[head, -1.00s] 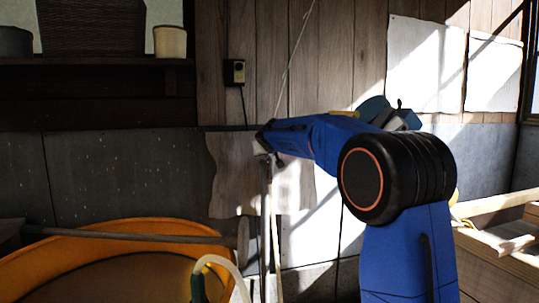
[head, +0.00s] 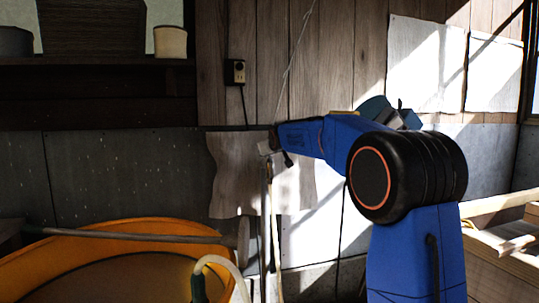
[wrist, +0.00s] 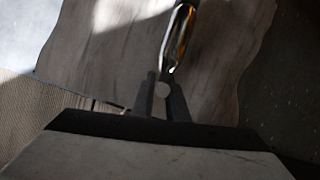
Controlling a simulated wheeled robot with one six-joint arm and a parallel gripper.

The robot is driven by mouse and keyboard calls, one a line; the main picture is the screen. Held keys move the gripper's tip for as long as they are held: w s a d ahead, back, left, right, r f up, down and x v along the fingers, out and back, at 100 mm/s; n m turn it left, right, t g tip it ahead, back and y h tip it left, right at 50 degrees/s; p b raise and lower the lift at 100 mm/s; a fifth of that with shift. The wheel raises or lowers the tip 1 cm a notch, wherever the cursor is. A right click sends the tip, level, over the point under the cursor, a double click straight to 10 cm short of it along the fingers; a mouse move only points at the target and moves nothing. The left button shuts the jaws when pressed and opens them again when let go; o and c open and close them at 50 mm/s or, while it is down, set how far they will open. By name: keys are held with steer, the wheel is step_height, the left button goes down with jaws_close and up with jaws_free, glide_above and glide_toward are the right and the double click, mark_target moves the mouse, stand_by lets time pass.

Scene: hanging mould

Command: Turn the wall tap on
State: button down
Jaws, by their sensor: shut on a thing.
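The wall tap (wrist: 178,38) shows in the wrist view as a shiny metal piece with an orange glint, just beyond my fingertips. My gripper (wrist: 162,90) is shut on a small pale rounded part of it, which looks like the end of its handle. In the head view my gripper (head: 270,147) is at the wall in front of the hanging grey sheet, above a thin upright pipe. The tap is small there and mostly hidden by my gripper, so the handle's angle cannot be told. No water can be made out.
An orange tub (head: 150,226) stands at lower left with a long wooden-handled tool (head: 140,236) across it. A pale hose (head: 222,264) curves up beside it. Wooden boards (head: 500,245) lie at right. A socket (head: 235,72) is on the wall above.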

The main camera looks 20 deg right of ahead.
stand_by(0.3)
steer(key=c, duration=1.8)
jaws_free()
steer(key=shift+o, duration=0.2)
steer(key=shift+s, duration=0.1)
steer(key=v, duration=1.7)
steer(key=shift+s, duration=0.15)
steer(key=s+a+f+g, duration=0.1)
steer(key=s+f+g, duration=0.2)
steer(key=s+f, duration=0.9)
steer(key=s+a+f+g+y, duration=0.1)
steer(key=s+f+g, duration=0.2)
steer(key=s+f, duration=0.9)
steer(key=s+a+f+m+g, duration=0.1)
steer(key=s+f, duration=1.1)
steer(key=s, duration=1.2)
steer(key=shift+s+f+g, duration=0.2)
steer(key=shift+f+g, duration=0.15)
steer(key=shift+g, duration=0.55)
